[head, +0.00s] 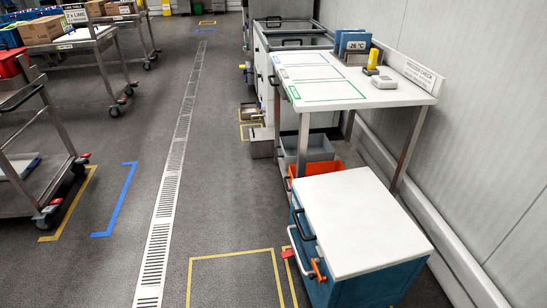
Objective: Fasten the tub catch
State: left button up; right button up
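A blue tub (385,285) with a flat white lid (362,220) stands at the lower right, beside the worktable. The lid lies down over the tub. Dark handles (304,225) are on its left side. A small orange lever-like part (317,268) sits low on that side near the front corner; it may be the catch. I cannot tell whether it is fastened. Neither of my grippers is in view.
A worktable (318,85) with marked outlines stands behind the tub, along the right wall. Grey and orange bins (318,168) are under it. Steel carts (40,170) stand at the left. The floor between, with a drain grate (165,215) and yellow tape (232,256), is clear.

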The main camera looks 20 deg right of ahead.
aim_at(315, 261)
jog(key=z, duration=1.05)
